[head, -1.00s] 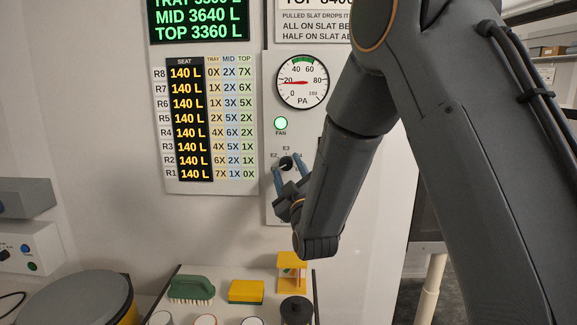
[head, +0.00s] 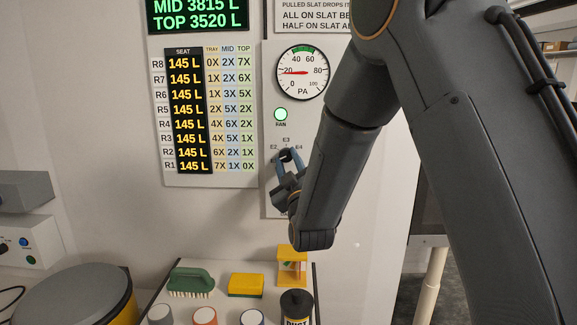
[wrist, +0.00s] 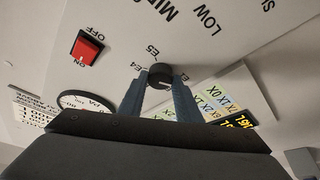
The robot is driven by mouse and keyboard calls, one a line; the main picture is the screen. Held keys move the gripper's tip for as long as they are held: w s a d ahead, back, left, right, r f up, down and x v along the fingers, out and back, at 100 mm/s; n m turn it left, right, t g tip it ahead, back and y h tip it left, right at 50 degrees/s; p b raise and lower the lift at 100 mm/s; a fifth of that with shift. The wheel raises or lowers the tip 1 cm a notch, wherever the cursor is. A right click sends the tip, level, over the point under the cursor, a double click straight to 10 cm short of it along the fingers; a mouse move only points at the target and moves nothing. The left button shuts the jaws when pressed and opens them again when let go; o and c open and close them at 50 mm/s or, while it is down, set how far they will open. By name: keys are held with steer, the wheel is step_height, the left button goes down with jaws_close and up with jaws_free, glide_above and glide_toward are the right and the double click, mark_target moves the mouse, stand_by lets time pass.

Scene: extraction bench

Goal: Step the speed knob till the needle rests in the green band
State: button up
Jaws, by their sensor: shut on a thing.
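The black speed knob (wrist: 161,76) sits on the pale panel, between the blue fingers of my gripper (wrist: 160,92) in the wrist view. My gripper (head: 289,158) is shut on the knob; in the head view the fingers cover most of it. A short white mark shows on the knob, with labels E4 and E5 printed around it. The round PA gauge (head: 302,73) is above. Its red needle (head: 296,73) points left, near 20. The green band (head: 302,49) is at the top of the dial, around 40 to 60, and the needle is outside it.
A lit green FAN lamp (head: 281,114) is below the gauge. A red switch (wrist: 87,47) marked ON and OFF is near the knob. A readout board (head: 187,115) hangs to the left. A brush (head: 190,282), a yellow sponge (head: 246,285) and tins stand below.

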steer(key=m+h+b, duration=0.1)
steer(key=m+b, duration=0.1)
steer(key=m+h+b, duration=0.1)
steer(key=m+b, duration=0.1)
steer(key=b, duration=0.1)
steer(key=m+t+h+b, duration=0.1)
steer(key=m+b, duration=0.1)
steer(key=m, duration=0.1)
steer(key=shift+a+f, duration=0.3)
steer(key=shift+f, duration=0.05)
steer(key=m+h+b, duration=0.1)
steer(key=m+b, duration=0.1)
steer(key=m+h+b, duration=0.2)
steer(key=m, duration=0.1)
steer(key=shift+a+r, duration=0.1)
steer(key=shift+r+m+h+b, duration=0.1)
steer(key=shift+m+h+b, duration=0.85)
steer(key=shift+m, duration=1.05)
steer(key=o, duration=1.1)
steer(key=shift+c, duration=0.2)
steer(key=b+v, duration=0.2)
steer(key=v, duration=0.5)
steer(key=shift+s, duration=0.4)
